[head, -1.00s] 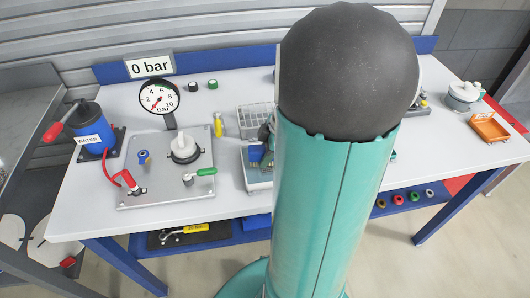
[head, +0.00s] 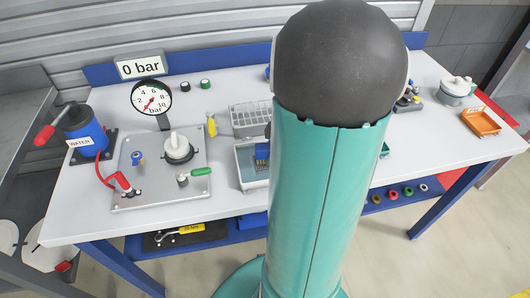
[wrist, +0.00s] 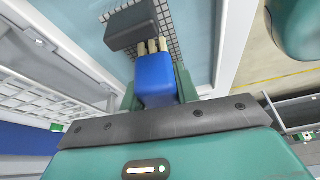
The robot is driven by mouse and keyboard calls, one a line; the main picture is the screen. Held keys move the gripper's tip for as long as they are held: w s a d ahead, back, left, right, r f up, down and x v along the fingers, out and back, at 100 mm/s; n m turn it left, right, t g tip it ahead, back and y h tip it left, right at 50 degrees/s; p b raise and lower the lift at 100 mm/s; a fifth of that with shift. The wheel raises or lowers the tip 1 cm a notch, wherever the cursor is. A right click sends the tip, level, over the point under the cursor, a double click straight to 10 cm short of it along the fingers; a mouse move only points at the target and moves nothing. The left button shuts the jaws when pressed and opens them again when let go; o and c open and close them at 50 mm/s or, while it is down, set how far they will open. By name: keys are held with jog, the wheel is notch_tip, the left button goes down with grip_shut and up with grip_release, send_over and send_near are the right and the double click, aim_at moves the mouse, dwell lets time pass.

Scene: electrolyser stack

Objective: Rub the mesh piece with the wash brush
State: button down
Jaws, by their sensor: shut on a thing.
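The wash brush (wrist: 155,80) has a blue block handle and pale cream bristle tufts. My gripper (wrist: 158,88) is shut on its handle, one green finger on each side. The mesh piece (wrist: 172,24) is a dark grid lying in a white-rimmed tray (wrist: 233,40) with a pale blue inside. A dark grey block (wrist: 132,27) covers part of the mesh. The bristles point at the mesh beside this block; I cannot tell whether they touch it. In the head view my arm hides the gripper and much of the tray (head: 250,182).
A white wire rack (wrist: 40,85) stands left of the tray; it also shows in the head view (head: 248,117). Further left are a metal plate with fittings (head: 150,195), a gauge (head: 151,98) and a blue water pump (head: 85,130). An orange tray (head: 481,121) sits far right.

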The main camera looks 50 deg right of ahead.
aim_at(257, 148)
jog(key=shift+s+d+f, duration=0.1)
jog(key=shift+s+d, duration=0.5)
jog(key=shift+d, duration=0.25)
jog(key=shift+s+d+f, duration=0.1)
jog(key=shift+s+d, duration=0.45)
jog(key=shift+d, duration=0.3)
jog(key=shift+w+a, duration=0.1)
jog(key=shift+a, duration=0.05)
jog(key=shift+w+a, duration=0.55)
jog(key=shift+a, duration=0.25)
jog(key=shift+w+a, duration=0.55)
jog(key=shift+a, duration=0.25)
jog(key=shift+w+a+f, duration=0.1)
jog(key=shift+w+a, duration=0.4)
jog(key=shift+a, duration=0.3)
jog(key=shift+w+a+f, duration=0.1)
jog(key=shift+w+a, duration=0.35)
jog(key=shift+a, duration=0.3)
jog(key=shift+w+a+r, duration=0.1)
jog(key=shift+r, duration=3)
